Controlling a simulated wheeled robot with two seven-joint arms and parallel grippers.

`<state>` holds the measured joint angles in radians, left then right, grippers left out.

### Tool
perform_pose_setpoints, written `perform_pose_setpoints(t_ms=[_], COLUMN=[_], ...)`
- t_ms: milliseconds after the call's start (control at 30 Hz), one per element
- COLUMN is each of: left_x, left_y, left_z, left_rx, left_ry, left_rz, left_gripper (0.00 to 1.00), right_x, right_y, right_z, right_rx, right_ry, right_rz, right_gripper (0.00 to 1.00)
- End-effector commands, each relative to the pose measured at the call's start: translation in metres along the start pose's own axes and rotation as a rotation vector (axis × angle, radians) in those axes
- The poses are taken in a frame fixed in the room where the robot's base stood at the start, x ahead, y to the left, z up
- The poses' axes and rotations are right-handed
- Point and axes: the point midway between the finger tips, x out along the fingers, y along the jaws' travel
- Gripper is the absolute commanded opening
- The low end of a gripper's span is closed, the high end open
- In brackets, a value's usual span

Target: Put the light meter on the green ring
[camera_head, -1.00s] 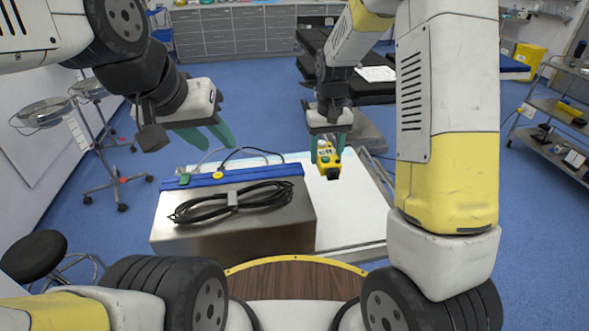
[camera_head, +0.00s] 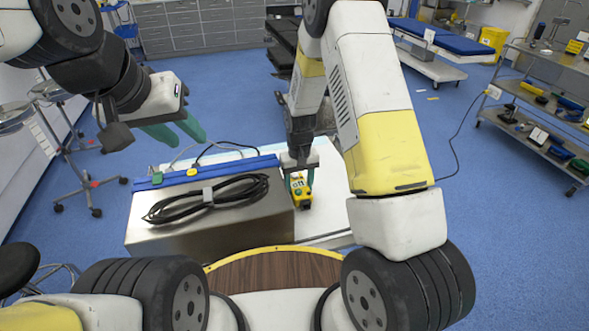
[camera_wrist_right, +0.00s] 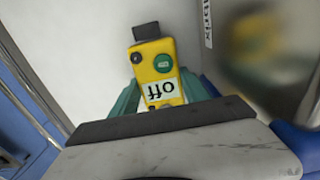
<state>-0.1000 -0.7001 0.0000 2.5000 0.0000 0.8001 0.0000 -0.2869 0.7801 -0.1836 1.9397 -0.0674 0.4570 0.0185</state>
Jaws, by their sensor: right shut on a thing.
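The yellow light meter (camera_head: 299,189), with a dark end and an "off" label, is between the green fingers of my right gripper (camera_head: 300,176). In the right wrist view the meter (camera_wrist_right: 152,70) shows its green round mark, the green fingers on both sides of it. It is low over the white table top, beside the steel box; contact with the table cannot be told. A small green piece (camera_head: 157,178) sits on the blue strip of the box; I cannot tell whether it is the green ring. My left gripper (camera_head: 178,132) is open and empty, above and behind the box.
The steel box (camera_head: 215,228) carries a coiled black cable (camera_head: 215,197) and a blue strip (camera_head: 222,170) with a yellow knob (camera_head: 192,172). Shelves (camera_head: 545,120) stand far right.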

Motion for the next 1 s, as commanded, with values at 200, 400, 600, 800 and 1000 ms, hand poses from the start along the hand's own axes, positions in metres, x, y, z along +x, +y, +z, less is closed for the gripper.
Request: perform_pose_setpoints(t_ms=[200,400,600,800,1000], left_x=[0.000,0.000,0.000,0.000,0.000], left_y=[0.000,0.000,0.000,0.000,0.000], left_z=[0.000,0.000,0.000,0.000,0.000], left_rx=[0.000,0.000,0.000,0.000,0.000], left_ry=[0.000,0.000,0.000,0.000,0.000], left_rz=[0.000,0.000,0.000,0.000,0.000], left_gripper=[0.36,0.36,0.36,0.36,0.36], right_x=[0.009,0.011,0.011,0.011,-0.002], right_y=[0.000,0.000,0.000,0.000,0.000], right_z=[-0.001,0.000,0.000,0.000,-0.001], right_rx=[0.001,0.000,0.000,0.000,0.000], right_ry=[0.002,0.001,0.001,0.001,0.003], right_rz=[0.000,0.000,0.000,0.000,0.000], right_gripper=[0.00,0.00,0.76,0.76,0.76])
